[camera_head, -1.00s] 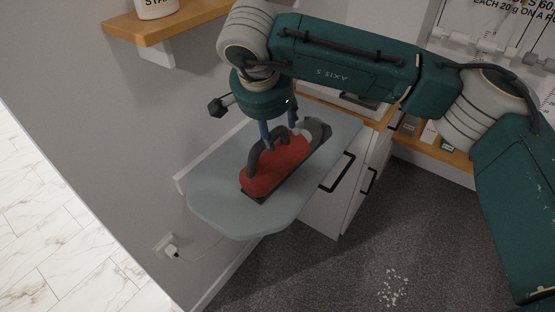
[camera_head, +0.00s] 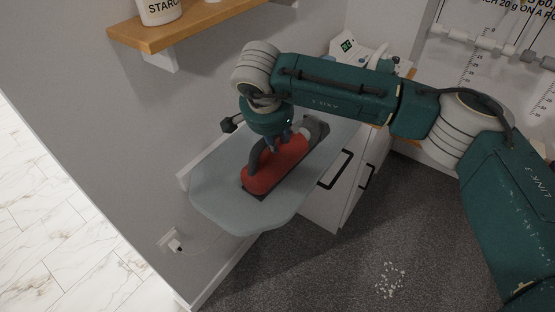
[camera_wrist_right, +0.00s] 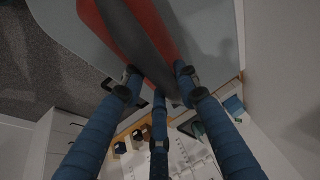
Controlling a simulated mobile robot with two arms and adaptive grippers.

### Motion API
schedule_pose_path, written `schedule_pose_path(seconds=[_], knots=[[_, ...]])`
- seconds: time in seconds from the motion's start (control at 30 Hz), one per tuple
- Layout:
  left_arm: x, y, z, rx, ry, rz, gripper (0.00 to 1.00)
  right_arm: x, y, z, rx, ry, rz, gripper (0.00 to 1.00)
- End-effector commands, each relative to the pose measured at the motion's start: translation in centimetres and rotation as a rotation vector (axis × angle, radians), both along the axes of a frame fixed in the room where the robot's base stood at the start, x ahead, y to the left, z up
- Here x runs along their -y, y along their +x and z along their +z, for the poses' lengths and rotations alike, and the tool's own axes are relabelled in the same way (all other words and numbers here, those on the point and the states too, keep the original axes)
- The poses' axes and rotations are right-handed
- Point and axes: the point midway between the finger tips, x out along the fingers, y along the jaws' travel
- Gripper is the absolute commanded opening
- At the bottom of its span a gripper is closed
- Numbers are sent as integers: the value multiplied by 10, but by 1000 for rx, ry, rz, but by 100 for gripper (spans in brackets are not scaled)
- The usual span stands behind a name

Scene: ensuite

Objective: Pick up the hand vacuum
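The hand vacuum (camera_head: 277,168) has a red body with a dark grey handle and a grey end. It lies on a dark base on the grey-blue board (camera_head: 225,207). My right gripper (camera_head: 279,146) is just above it, pointing down at the handle. In the right wrist view its blue fingers (camera_wrist_right: 158,76) are spread, with the vacuum's dark grey part (camera_wrist_right: 143,35) running between the tips. Firm contact cannot be seen there. My left gripper is out of view.
A wooden wall shelf (camera_head: 190,28) with a white canister (camera_head: 160,10) is above the board. A white cabinet (camera_head: 325,208) stands right of it. White bits (camera_head: 390,280) lie on the dark carpet. A wall socket (camera_head: 172,241) is below left.

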Motion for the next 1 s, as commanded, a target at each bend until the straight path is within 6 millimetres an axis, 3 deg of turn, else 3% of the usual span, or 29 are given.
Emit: schedule_pose_path(seconds=[0.07,0.63,0.87,1.0], knots=[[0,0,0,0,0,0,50,-1,0,0,0,1,3,0],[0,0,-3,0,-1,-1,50,-1,2,10,5,3,2,0],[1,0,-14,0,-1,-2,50,-1,2,42,10,4,1,0],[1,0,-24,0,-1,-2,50,-1,2,76,13,4,0,0]])
